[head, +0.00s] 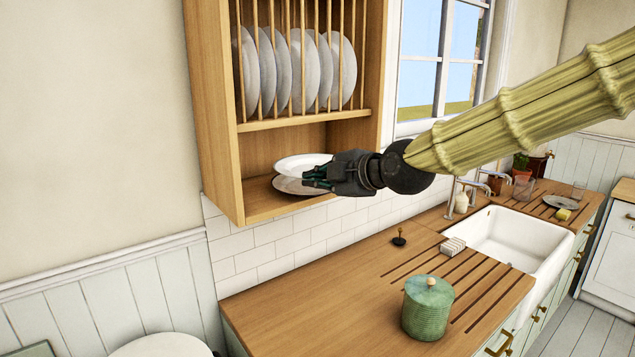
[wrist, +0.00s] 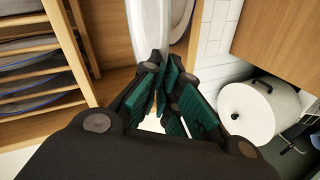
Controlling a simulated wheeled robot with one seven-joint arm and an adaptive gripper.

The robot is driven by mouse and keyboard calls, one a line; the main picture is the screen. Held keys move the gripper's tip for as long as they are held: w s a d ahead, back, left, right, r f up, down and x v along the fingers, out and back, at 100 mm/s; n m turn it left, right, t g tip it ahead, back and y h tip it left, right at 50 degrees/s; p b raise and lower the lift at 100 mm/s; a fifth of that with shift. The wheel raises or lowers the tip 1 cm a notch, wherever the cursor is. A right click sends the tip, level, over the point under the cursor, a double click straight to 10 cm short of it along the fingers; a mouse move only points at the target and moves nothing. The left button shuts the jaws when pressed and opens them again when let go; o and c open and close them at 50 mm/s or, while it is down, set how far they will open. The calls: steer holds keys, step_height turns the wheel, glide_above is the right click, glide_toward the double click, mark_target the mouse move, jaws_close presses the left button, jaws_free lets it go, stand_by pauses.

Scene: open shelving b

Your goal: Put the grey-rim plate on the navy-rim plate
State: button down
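Two pale plates are at the lower shelf of the wooden wall rack. The upper plate (head: 303,163), which I take for the grey-rim plate, sits above the lower plate (head: 290,186), taken for the navy-rim plate; rim colours are not clear. My gripper (head: 318,178) reaches in from the right at their near edge. In the wrist view the green-padded fingers (wrist: 168,88) are close together at the edge of the upper plate (wrist: 147,25) and appear closed on it. The lower plate (wrist: 182,14) shows beside it. The fingers hide the contact.
The wooden rack (head: 213,110) holds several upright plates (head: 300,70) above the open shelf. Its side wall and upper board border the space. Below are a wooden worktop (head: 300,310), a green lidded jar (head: 427,308) and a white sink (head: 520,238).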

steer(key=shift+w+a+f+p, duration=0.1)
steer(key=shift+w+p, duration=0.5)
steer(key=shift+w, duration=0.8)
steer(key=shift+w+f+p, duration=0.1)
steer(key=shift+w+p, duration=0.45)
steer(key=shift+w, duration=0.85)
step_height(320, 180, down, 4)
steer(key=shift+r+p, duration=0.25)
steer(key=shift+p, duration=0.75)
steer(key=shift+f+b, duration=0.5)
steer(key=c, duration=1.6)
jaws_free()
steer(key=shift+c, duration=0.2)
